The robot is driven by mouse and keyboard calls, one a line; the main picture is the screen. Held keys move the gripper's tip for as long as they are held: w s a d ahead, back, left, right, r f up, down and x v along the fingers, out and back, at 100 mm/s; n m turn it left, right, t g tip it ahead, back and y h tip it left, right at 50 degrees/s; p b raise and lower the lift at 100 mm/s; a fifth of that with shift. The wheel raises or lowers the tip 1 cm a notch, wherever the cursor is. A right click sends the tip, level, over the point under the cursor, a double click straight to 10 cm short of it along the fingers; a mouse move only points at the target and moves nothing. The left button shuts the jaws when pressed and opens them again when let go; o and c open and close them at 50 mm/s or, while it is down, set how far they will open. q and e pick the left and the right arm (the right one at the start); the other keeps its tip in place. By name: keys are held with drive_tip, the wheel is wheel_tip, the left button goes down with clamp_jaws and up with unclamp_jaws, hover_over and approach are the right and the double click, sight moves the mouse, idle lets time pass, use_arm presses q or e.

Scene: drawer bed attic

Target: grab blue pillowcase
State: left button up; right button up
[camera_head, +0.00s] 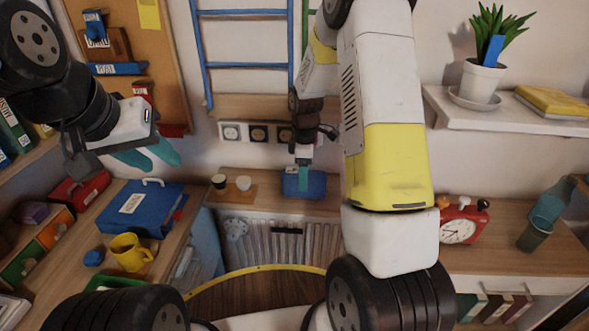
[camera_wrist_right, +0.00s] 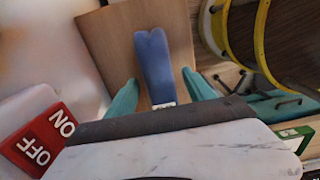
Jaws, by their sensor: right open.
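A blue item (camera_head: 316,187), apparently the pillowcase, lies on a wooden surface in the middle of the head view. In the right wrist view a blue piece (camera_wrist_right: 155,62) with a small white label stretches between my fingers. My right gripper (camera_head: 304,172) points down at the blue item. Its teal fingers are apart, one on each side of the blue piece in the wrist view (camera_wrist_right: 160,92). I cannot tell whether they touch it. My left gripper (camera_head: 150,157) hangs at the left with its teal fingers apart and empty, well away from the blue item.
Two small cups on a wooden board (camera_head: 233,195) stand left of the blue item. A ribbed radiator (camera_head: 290,245) is below. A red clock (camera_head: 460,226) is on the right desk. A blue case (camera_head: 140,207) and yellow mug (camera_head: 130,252) are at left. A blue ladder (camera_head: 207,60) stands behind.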

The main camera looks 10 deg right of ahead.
wheel_tip(320, 180, down, 2)
drive_tip(key=shift+f, duration=0.1)
clamp_jaws()
drive_tip(key=shift+r, duration=0.2)
